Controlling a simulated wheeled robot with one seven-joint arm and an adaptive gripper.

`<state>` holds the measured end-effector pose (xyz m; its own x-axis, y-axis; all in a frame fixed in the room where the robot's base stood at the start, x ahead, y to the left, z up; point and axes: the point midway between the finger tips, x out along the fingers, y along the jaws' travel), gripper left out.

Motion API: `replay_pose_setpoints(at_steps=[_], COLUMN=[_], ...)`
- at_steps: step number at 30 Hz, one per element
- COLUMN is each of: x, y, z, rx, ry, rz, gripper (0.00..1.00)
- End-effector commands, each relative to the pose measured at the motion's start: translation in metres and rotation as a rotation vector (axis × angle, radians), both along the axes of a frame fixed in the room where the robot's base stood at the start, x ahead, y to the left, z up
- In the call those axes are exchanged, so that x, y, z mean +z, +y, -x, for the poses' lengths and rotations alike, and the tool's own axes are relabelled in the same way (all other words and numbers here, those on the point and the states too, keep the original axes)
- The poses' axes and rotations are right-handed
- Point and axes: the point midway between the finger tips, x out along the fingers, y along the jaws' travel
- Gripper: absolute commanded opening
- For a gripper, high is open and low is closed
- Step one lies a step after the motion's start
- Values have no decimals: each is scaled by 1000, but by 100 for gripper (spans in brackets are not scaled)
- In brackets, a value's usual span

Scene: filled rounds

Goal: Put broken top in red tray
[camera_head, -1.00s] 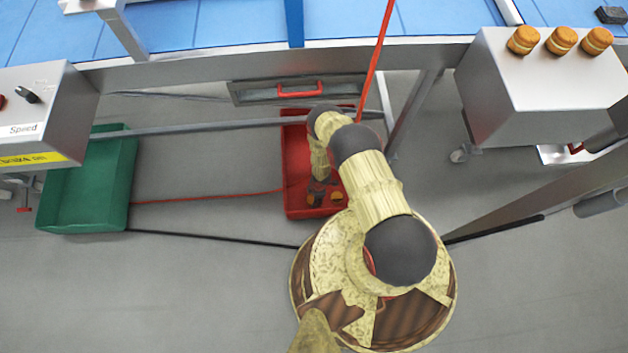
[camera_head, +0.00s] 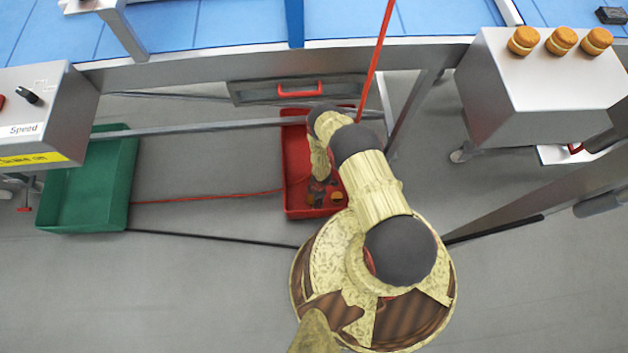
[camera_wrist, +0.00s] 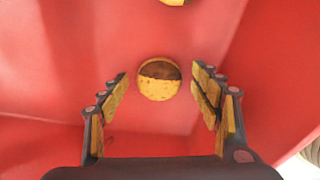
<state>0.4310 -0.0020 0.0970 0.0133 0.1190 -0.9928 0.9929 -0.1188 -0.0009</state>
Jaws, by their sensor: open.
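The red tray (camera_head: 295,155) stands on the floor below the conveyor, and its red inside fills most of the wrist view (camera_wrist: 60,70). A round yellow piece with a dark brown patch, seemingly the broken top (camera_wrist: 158,91), is in the tray in the wrist view. My gripper (camera_wrist: 160,70) is open, with its fingers apart on either side of that piece and no clear contact. In the head view my gripper (camera_head: 317,193) is low over the tray's near part. An orange-brown piece (camera_head: 337,196) shows beside it. Another yellow piece (camera_wrist: 173,2) is cut off at the wrist view's top edge.
A green tray (camera_head: 88,185) stands on the floor at left. Several filled rounds (camera_head: 562,41) sit on the metal box (camera_head: 545,75) at right. The conveyor's frame (camera_head: 200,70) and a grey drawer (camera_head: 255,92) lie above and behind the red tray.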

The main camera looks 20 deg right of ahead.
Motion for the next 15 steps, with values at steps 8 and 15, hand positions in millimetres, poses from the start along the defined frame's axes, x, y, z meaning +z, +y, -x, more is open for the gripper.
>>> replay_pose_setpoints(at_steps=[8, 15], x=[59, 101], y=[-7, -12], z=[-2, 0], rx=[-1, -1], ry=[-3, -2], rz=[0, 0], gripper=[64, 64])
